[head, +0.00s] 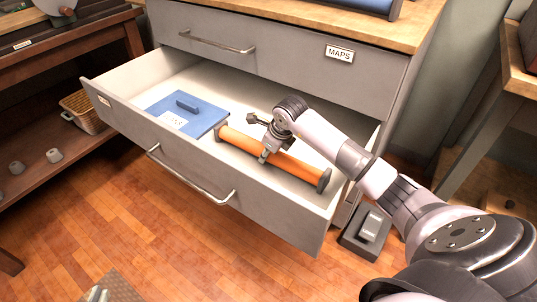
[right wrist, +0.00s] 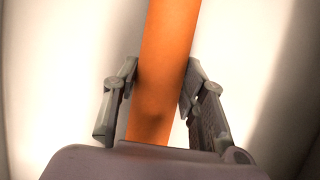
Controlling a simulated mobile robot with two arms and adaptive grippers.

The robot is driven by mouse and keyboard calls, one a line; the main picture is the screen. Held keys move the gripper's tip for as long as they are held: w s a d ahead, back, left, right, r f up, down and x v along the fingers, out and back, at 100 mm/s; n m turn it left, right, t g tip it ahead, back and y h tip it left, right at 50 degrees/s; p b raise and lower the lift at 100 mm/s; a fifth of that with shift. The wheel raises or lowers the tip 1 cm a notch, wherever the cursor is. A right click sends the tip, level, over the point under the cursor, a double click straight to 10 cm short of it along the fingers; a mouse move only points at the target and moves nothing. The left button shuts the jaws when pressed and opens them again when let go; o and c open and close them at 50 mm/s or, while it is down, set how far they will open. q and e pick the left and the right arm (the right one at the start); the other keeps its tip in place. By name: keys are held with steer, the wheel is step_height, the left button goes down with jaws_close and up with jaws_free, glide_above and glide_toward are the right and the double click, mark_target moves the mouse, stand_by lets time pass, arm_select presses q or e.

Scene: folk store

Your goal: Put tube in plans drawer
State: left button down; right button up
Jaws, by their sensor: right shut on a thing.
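An orange tube (head: 296,168) with dark end caps lies along the right part of the open lower drawer (head: 262,196), inside its walls. My right gripper (head: 266,155) reaches down into the drawer and is shut on the tube near its middle. In the right wrist view the orange tube (right wrist: 162,70) runs between the two fingers (right wrist: 160,95), with the pale drawer floor behind it. I cannot tell whether the tube touches the floor. My left gripper is not clearly in view; only a small grey piece shows at the bottom edge of the head view.
A blue flat folder or box (head: 196,117) with a handle and a label lies in the drawer's left part. The shut MAPS drawer (head: 270,45) is above. A dark wooden shelf (head: 50,140) stands left, and a grey scale-like object (head: 367,232) is on the floor right.

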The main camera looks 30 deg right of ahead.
steer(key=shift+f, duration=0.25)
arm_select(q)
steer(key=shift+w+d+r, duration=0.1)
steer(key=shift+w+r, duration=0.1)
steer(key=shift+r, duration=0.1)
arm_select(e)
steer(key=o, duration=1.3)
arm_select(q)
steer(key=shift+t, duration=0.3)
arm_select(e)
steer(key=shift+o, duration=0.2)
steer(key=shift+r, duration=0.2)
steer(key=p+v, duration=0.2)
steer(key=v, duration=0.8)
steer(key=shift+s+r+p, duration=0.15)
steer(key=shift+r+p, duration=0.1)
steer(key=shift+p, duration=0.1)
arm_select(q)
steer(key=s+a+f+g+y, duration=0.1)
steer(key=s+a+f+g, duration=0.1)
steer(key=s, duration=0.4)
steer(key=s+a+f+g, duration=0.2)
steer(key=s+f+g, duration=0.3)
steer(key=s, duration=0.1)
steer(key=shift+g+y, duration=0.3)
steer(key=shift+y, duration=0.1)
arm_select(e)
steer(key=shift+s+r, duration=0.3)
steer(key=shift+r, duration=0.2)
